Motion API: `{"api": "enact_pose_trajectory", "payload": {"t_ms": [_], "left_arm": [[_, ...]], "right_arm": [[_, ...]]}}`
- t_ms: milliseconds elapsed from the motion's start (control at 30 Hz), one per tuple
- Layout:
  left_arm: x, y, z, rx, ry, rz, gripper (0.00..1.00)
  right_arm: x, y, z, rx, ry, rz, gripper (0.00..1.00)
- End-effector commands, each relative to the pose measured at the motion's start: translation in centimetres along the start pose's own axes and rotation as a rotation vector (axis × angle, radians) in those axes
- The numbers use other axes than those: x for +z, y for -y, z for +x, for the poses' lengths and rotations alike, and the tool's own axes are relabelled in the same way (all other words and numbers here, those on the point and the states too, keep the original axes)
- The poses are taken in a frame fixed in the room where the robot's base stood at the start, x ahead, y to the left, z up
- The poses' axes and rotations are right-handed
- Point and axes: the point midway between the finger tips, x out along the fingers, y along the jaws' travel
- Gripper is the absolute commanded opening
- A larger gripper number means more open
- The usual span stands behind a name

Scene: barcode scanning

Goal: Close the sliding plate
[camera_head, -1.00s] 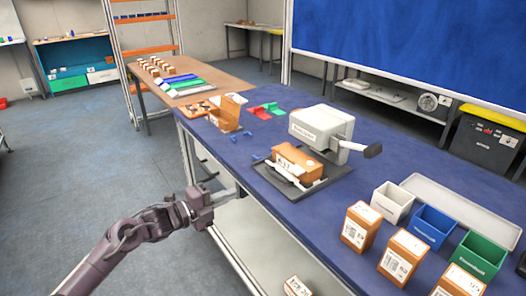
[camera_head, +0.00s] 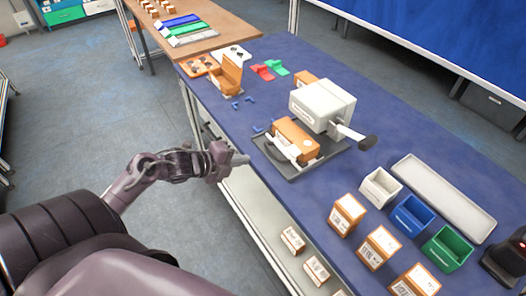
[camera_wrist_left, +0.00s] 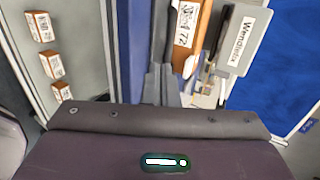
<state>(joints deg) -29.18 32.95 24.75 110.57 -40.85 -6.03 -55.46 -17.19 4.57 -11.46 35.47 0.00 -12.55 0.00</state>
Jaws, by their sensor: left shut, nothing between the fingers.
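A white and grey machine with a black-ended lever (camera_head: 322,105) stands on the blue table. At its front an orange box with a white label (camera_head: 297,133) sits in a light holder on a dark flat base plate (camera_head: 285,172). I cannot tell clearly which part slides. My left gripper (camera_head: 241,160) is at the table's front edge, left of the base plate and apart from it, its fingers together and empty. In the left wrist view the fingers (camera_wrist_left: 164,72) point towards the orange box (camera_wrist_left: 188,25), with the machine (camera_wrist_left: 240,42) to its right. My right gripper is out of view.
White (camera_head: 381,188), blue (camera_head: 411,215) and green (camera_head: 447,248) bins stand to the right, with labelled orange boxes (camera_head: 347,213) before them and a long pale tray (camera_head: 440,195) behind. An open orange box (camera_head: 227,76) is at the far left. More boxes lie on the shelf below (camera_head: 293,240).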

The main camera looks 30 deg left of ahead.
Motion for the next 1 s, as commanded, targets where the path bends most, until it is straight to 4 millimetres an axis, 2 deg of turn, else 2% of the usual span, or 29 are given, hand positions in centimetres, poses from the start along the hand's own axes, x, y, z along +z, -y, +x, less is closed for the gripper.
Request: {"api": "enact_pose_trajectory", "payload": {"t_ms": [200,400,600,1000], "left_arm": [[0.1,0.4,4.3,-0.004,0.001,-0.002,0.0],[0.1,1.1,6.8,-0.003,0.002,-0.002,0.0],[0.1,1.2,8.0,-0.002,0.002,0.0,0.0],[0.0,1.2,8.5,-0.002,0.001,0.002,0.0]], "right_arm": [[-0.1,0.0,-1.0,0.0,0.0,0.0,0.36],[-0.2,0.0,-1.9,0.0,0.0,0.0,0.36],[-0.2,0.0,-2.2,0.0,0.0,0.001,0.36],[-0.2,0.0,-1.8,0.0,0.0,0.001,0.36]]}}
